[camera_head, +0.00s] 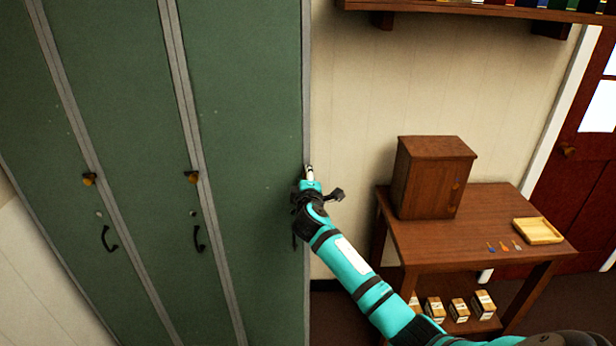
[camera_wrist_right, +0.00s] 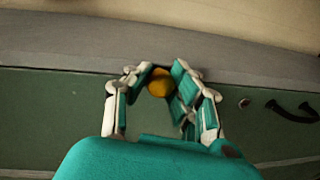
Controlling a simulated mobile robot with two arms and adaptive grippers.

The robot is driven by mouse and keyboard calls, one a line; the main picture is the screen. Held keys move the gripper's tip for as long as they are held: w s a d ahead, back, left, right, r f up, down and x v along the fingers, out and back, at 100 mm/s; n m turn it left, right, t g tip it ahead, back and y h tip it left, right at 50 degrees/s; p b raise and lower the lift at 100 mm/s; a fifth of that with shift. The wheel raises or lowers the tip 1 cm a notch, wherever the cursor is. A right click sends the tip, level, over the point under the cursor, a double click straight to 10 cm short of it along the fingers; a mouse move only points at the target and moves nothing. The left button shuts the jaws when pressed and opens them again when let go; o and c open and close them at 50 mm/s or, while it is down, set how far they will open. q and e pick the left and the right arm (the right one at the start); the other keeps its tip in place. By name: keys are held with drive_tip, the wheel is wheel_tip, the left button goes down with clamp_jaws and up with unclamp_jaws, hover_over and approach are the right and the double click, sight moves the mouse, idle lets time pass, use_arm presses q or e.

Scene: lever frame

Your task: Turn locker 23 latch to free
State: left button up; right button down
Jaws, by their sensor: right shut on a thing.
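My right gripper (camera_head: 309,173) is at the right edge of the rightmost green locker door (camera_head: 255,110) in the head view. In the right wrist view, the fingers of my right gripper (camera_wrist_right: 160,85) are closed around a round yellow latch knob (camera_wrist_right: 160,82) near the door's edge. The head view hides this knob behind the gripper. Two similar brass latches show on the other doors, a left latch (camera_head: 89,179) and a middle latch (camera_head: 192,177). No locker number is readable. My left gripper is not in view.
Dark handles, such as the middle one (camera_head: 199,238), stick out below the latches. To the right stands a wooden table (camera_head: 440,245) with a wooden cabinet (camera_head: 432,178), a yellow tray (camera_head: 537,231) and several small keys. A shelf (camera_head: 480,11) hangs above.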

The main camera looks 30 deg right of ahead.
drive_tip(key=shift+f, duration=0.15)
drive_tip(key=c, duration=1.1)
unclamp_jaws()
drive_tip(key=v, duration=1.2)
